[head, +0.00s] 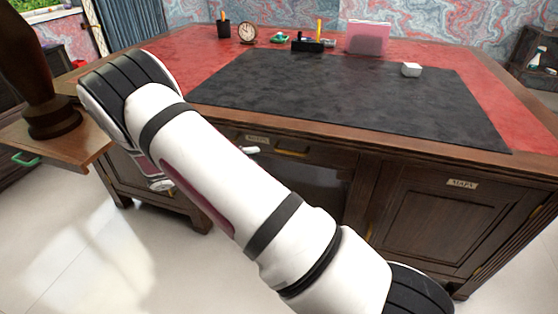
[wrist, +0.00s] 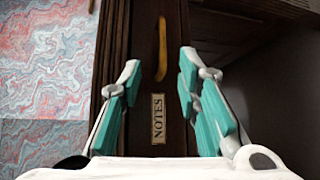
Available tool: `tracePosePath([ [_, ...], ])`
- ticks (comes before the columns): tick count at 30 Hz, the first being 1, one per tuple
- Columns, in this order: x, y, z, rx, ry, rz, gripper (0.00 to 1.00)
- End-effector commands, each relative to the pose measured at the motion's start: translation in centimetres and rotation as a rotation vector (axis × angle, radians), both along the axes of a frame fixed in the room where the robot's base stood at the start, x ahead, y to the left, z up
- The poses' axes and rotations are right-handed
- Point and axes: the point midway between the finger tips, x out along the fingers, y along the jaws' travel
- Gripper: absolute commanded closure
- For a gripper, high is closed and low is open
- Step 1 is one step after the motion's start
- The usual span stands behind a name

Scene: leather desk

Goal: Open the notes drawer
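The notes drawer front (wrist: 158,105) is dark wood and fills the middle of the wrist view. It carries a paper label reading NOTES (wrist: 158,118) and a yellow, brass-like bar handle (wrist: 162,48). My gripper (wrist: 159,70) is open, with its teal-padded fingers on either side of the label and the handle's near end. Nothing is between the pads except the drawer front behind them. I cannot tell how far the fingertips are from the handle. In the head view my arm hides part of the desk front, and I cannot make out the NOTES label there.
The desk (head: 330,138) has a black mat (head: 330,95) on its red top. A clock (head: 247,32), a pen cup (head: 223,26) and a pink box (head: 368,37) stand at the back. A MAPS door (head: 445,215) is at right. Open floor (head: 60,240) lies at left.

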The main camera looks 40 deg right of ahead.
Motion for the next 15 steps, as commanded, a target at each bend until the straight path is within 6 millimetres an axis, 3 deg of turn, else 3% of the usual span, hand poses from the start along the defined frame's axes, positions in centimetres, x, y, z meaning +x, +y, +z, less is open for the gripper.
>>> tracePosePath([
  [7, 0.2, -1.2, -1.0, -0.025, -0.001, 0.011, 0.69],
  [15, -0.5, -6.0, -1.7, -0.023, 0.000, 0.008, 0.69],
])
